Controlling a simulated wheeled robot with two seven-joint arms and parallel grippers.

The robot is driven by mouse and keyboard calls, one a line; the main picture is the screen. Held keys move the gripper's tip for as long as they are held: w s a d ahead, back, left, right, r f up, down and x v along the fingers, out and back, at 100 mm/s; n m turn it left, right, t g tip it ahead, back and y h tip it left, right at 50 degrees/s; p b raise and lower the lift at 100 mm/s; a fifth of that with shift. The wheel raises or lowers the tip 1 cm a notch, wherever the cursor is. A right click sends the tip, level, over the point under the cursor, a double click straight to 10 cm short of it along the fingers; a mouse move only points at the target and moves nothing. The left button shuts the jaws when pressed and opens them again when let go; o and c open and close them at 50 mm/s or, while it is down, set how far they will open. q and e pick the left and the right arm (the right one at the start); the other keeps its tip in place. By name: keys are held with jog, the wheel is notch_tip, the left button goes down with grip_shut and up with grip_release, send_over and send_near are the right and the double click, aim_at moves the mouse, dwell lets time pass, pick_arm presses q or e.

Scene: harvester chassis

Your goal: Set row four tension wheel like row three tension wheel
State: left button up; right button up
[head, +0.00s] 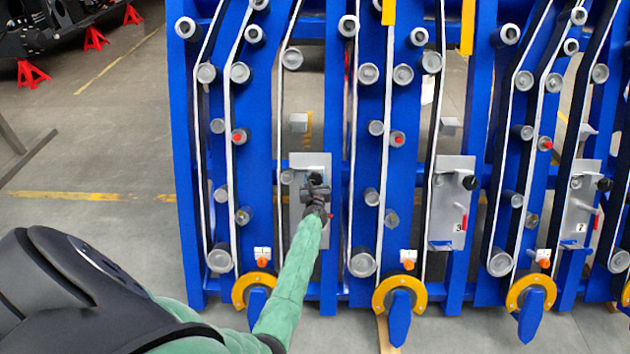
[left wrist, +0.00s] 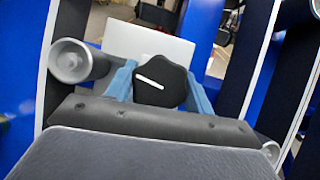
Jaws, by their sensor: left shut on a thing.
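My left gripper (head: 316,184) is at the upper part of the leftmost grey plate (head: 299,243) on the blue frame. In the left wrist view its blue-grey fingers stand on both sides of a black knob (left wrist: 160,95) with a slanted white line, and it is shut on this knob. The gripper hides most of the knob and any number on that plate in the head view. The plate marked 3 (head: 446,213) has a black knob (head: 471,182) at its upper right and a red handle (head: 462,223). My right gripper is not in view.
White-edged belts run over grey rollers (head: 362,265). Yellow rings (head: 253,289) line the frame's lower edge. Red stands (head: 32,74) are at the far left.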

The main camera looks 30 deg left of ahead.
pick_arm(q)
jog(key=shift+m, duration=0.3)
